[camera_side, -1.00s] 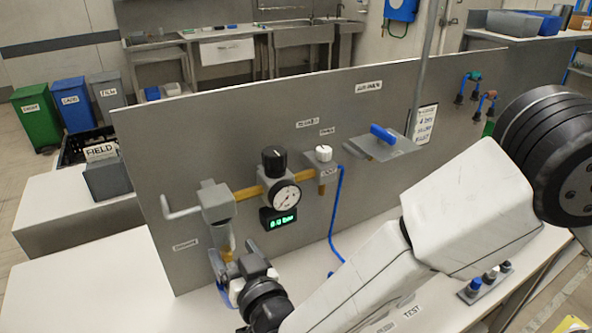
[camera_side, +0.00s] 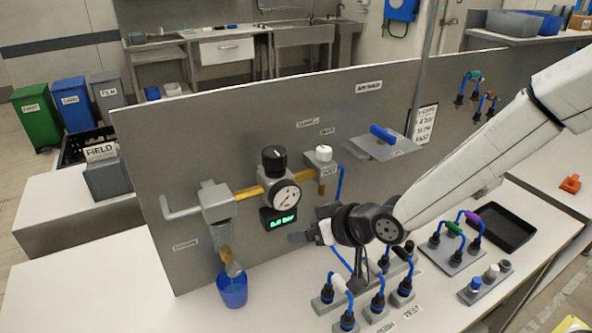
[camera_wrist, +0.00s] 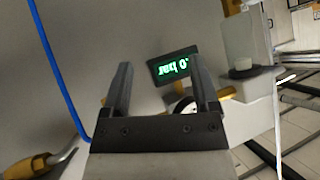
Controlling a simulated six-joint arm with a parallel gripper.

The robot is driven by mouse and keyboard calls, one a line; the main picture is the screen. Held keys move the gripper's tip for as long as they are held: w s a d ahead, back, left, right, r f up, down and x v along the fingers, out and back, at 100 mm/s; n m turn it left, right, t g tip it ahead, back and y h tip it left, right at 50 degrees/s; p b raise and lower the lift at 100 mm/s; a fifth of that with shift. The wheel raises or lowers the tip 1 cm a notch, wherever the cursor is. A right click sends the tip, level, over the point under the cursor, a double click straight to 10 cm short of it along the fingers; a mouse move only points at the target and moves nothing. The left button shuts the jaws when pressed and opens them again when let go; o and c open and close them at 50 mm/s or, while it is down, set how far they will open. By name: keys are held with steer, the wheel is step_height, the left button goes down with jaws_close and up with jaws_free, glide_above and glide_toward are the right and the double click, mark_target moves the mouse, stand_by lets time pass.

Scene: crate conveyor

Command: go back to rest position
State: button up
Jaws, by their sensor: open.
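My gripper (camera_side: 308,237) is in front of the grey panel (camera_side: 240,140), low and to the right of the green-lit display (camera_side: 280,219). In the wrist view its two fingers stand apart with nothing between them, so my gripper (camera_wrist: 160,75) is open and empty. The display (camera_wrist: 173,66) shows upside down beyond the fingers. A round gauge (camera_side: 286,197) sits above the display. The fingertips are small and partly blurred into the wrist in the side view.
A blue cup (camera_side: 232,290) stands under the drain pipe at the panel's left. Blocks with blue hose loops (camera_side: 378,302) stand on the bench below and right of my gripper. A black tray (camera_side: 503,228) lies at the right. The bench's front left is clear.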

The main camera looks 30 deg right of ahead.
steer(key=s+d+f+m+g+h, duration=0.1)
steer(key=s+d+g+h, duration=0.1)
steer(key=s+d, duration=0.5)
steer(key=s+d+f+g+h, duration=0.2)
steer(key=s+d+g, duration=0.3)
steer(key=d, duration=1)
steer(key=shift+s+m, duration=0.4)
steer(key=shift+s, duration=0.8)
